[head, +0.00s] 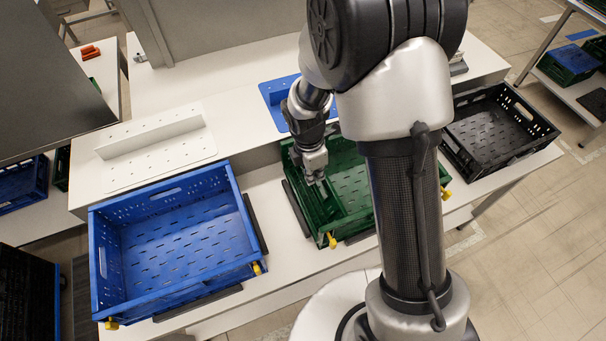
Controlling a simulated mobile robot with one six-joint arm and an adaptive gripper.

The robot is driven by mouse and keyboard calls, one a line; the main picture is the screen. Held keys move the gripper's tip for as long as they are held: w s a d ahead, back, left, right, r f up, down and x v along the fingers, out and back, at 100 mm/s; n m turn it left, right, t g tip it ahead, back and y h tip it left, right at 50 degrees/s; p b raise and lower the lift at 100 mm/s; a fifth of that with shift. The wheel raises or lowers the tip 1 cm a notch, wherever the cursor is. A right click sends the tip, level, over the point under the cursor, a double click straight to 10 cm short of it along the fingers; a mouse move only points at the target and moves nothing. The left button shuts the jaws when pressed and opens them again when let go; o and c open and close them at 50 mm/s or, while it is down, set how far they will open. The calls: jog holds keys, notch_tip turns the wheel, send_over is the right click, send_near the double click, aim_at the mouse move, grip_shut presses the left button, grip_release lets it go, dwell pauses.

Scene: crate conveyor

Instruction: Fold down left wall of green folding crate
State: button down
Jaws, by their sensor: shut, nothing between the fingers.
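The green folding crate (360,212) stands on the white bench, between a blue crate and a black crate. Its back wall is up. Its left wall (308,212) looks tilted, but I cannot tell its exact angle. My gripper (322,190) points down over the crate's left part, close to the left wall, shut with nothing in it. I cannot tell whether it touches the wall. My arm hides much of the crate's right side. A yellow latch (332,240) shows at its front left corner and another (446,193) at the right.
An open blue crate (97,245) with walls up stands at left. An open black crate (543,118) stands at right. A white perforated bracket (160,150) and a blue one (270,95) lie behind, on the raised ledge.

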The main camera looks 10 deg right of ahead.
aim_at(327, 178)
jog(key=d, duration=0.1)
jog(key=d+f+p, duration=0.1)
jog(key=w+d+p, duration=0.1)
jog(key=shift+d+f, duration=0.2)
jog(key=shift+d, duration=0.15)
jog(key=d+f+y+b, duration=0.1)
jog(key=d+f, duration=0.1)
jog(key=w+d+f+y+b, duration=0.1)
jog(key=d+f+b, duration=0.1)
jog(key=d+f+y+b, duration=0.1)
jog(key=f+b, duration=0.1)
jog(key=f, duration=0.1)
jog(key=shift+w+d+f+g, duration=0.1)
jog(key=shift+w+d+g, duration=0.2)
jog(key=shift+w+d, duration=0.1)
jog(key=f+b, duration=0.1)
jog(key=b, duration=0.1)
jog(key=d+f+b, duration=0.1)
jog(key=shift+w+f+b, duration=0.15)
jog(key=shift+b, duration=0.25)
jog(key=shift+d, duration=0.1)
